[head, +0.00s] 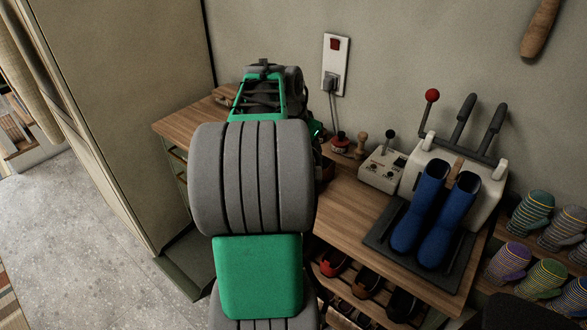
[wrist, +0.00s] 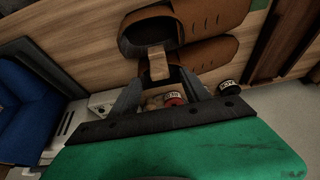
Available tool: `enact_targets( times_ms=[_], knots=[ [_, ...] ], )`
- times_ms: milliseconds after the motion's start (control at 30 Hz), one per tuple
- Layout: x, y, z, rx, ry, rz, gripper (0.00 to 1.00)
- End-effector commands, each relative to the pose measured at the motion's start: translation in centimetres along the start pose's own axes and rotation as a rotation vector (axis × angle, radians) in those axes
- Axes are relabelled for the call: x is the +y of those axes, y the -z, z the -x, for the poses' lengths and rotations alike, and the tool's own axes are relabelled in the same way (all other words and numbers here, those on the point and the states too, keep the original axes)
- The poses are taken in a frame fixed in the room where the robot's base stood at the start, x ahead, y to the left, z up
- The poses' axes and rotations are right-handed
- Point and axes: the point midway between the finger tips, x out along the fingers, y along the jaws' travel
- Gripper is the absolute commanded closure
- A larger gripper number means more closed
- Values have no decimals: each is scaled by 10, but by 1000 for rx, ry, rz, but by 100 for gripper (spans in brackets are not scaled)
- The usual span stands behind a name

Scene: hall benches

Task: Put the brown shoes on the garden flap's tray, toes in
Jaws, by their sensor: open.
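A pair of brown shoes lies side by side on the wooden bench in the wrist view: the nearer-to-top shoe (wrist: 212,14) with its dark opening, and a second shoe (wrist: 212,52) beside it. A tan tab (wrist: 157,64) stands at the heel of the first shoe. My gripper (wrist: 160,80) is open, with its fingertips close to either side of that tab; contact cannot be told. In the head view my arm hides most of the shoes and the fingers. A dark tray (head: 377,236) lies on the bench under blue boots; I cannot tell whether it is the garden flap's.
Blue boots (head: 424,215) stand by a white lever unit (head: 471,184). A control box (head: 383,170), a wooden peg (head: 361,145) and a red-topped item (head: 340,142) stand left of them. Floor (head: 75,225) is free at left.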

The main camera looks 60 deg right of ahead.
Motion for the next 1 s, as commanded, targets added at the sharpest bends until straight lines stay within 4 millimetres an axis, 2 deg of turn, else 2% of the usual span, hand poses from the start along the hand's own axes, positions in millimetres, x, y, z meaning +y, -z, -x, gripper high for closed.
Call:
enact_targets(
  times_ms=[100,200,467,1000],
  knots=[
    [2,2,-22,-4,-4,1,45],
    [1,2,-36,-3,-1,2,45],
    [0,2,-40,-1,1,3,46],
    [0,2,-39,-1,1,4,90]
  ],
)
